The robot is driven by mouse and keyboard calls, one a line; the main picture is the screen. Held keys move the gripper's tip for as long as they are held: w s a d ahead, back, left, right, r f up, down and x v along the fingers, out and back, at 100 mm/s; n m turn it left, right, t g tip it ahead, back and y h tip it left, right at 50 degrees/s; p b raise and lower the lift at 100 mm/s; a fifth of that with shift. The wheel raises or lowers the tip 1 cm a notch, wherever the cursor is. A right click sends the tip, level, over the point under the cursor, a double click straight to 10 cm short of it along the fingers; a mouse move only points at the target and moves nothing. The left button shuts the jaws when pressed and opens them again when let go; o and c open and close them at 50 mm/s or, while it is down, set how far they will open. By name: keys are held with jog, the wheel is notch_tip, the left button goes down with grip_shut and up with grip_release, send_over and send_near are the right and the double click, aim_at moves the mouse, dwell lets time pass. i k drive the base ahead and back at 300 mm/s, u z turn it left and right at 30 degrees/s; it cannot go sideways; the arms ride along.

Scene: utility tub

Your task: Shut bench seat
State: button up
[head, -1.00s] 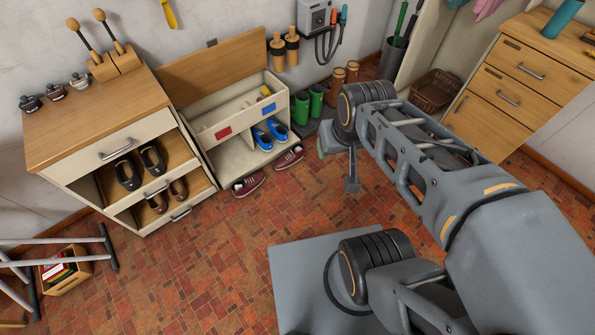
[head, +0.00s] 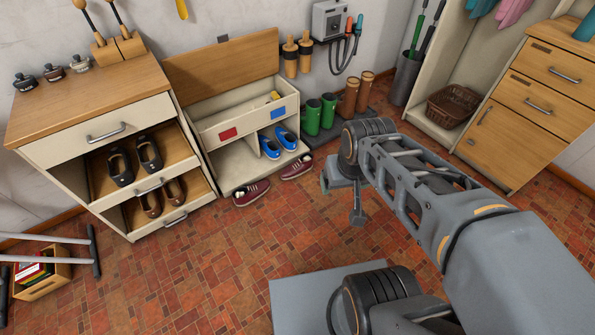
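The storage bench (head: 236,173) stands against the wall with its wooden seat lid (head: 225,75) raised and leaning back towards the wall. Its top compartment is open and holds a small yellow item. The front has a red label and a blue label. Blue shoes (head: 278,143) sit in the lower opening. My gripper (head: 357,217) hangs over the floor to the right of and in front of the bench, apart from it. It is small and partly hidden by my arm, so its finger opening is unclear.
A shoe cabinet (head: 105,125) with open racks stands left. The tiled floor in front is mostly clear.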

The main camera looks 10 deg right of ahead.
aim_at(195, 76)
jog(key=u, duration=0.6)
jog(key=i, duration=0.7)
jog(key=u, duration=0.5)
jog(key=i, duration=1.3)
jog(key=z, duration=0.65)
